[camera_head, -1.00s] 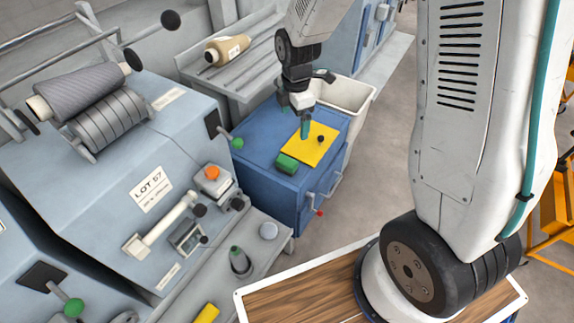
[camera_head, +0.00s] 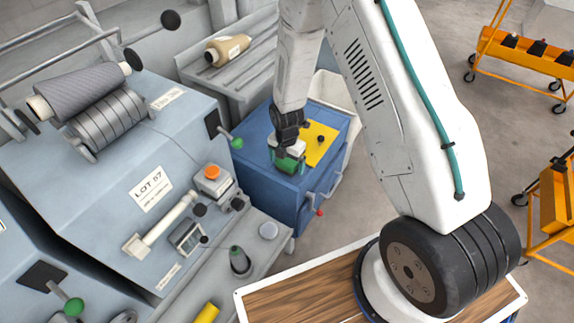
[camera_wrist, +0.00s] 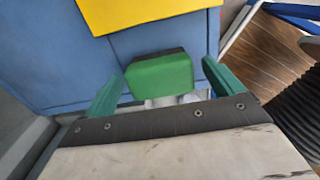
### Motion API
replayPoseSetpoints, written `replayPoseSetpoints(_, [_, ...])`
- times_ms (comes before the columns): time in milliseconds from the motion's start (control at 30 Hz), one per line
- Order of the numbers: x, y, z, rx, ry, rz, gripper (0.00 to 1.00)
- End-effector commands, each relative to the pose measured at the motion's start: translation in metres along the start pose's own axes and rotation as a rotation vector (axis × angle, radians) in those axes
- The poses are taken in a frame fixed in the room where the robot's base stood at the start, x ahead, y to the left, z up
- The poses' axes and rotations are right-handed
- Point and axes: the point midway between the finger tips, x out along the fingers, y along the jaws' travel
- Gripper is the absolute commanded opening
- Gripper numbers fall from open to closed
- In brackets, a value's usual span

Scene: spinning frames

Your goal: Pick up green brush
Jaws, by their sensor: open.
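The green brush (camera_head: 289,161) lies on top of the blue cabinet (camera_head: 257,154), next to the yellow sheet (camera_head: 323,140). In the wrist view the green brush (camera_wrist: 160,76) shows as a green block with a dark far edge. My gripper (camera_head: 287,156) is over the brush in the head view and partly hides it. In the wrist view my gripper (camera_wrist: 161,80) is open, with one teal finger on each side of the brush and a gap on both sides. I cannot tell how far the fingers reach down beside it.
A small dark knob (camera_head: 321,139) sits on the yellow sheet. A white bin (camera_head: 330,86) stands behind the cabinet. The grey-blue machine marked LOT 57 (camera_head: 150,190) fills the left. Orange carts (camera_head: 522,47) stand at the right. Floor between is clear.

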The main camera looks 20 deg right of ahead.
Motion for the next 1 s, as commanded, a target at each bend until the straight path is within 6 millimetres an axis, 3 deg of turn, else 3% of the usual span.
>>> replayPoseSetpoints(100, [0.01, -0.001, 0.0, 0.0, 0.001, -0.001, 0.93])
replayPoseSetpoints(333, [0.011, 0.0, 0.0, 0.0, 0.0, 0.0, 0.93])
replayPoseSetpoints(367, [0.011, 0.0, 0.0, 0.0, 0.0, 0.0, 0.87])
replayPoseSetpoints(500, [0.01, 0.0, 0.0, 0.0, 0.0, 0.0, 0.48])
replayPoseSetpoints(533, [0.01, 0.0, 0.0, 0.0, 0.0, 0.0, 0.44])
replayPoseSetpoints(1000, [0.0, 0.001, 0.001, 0.001, -0.001, 0.002, 0.44])
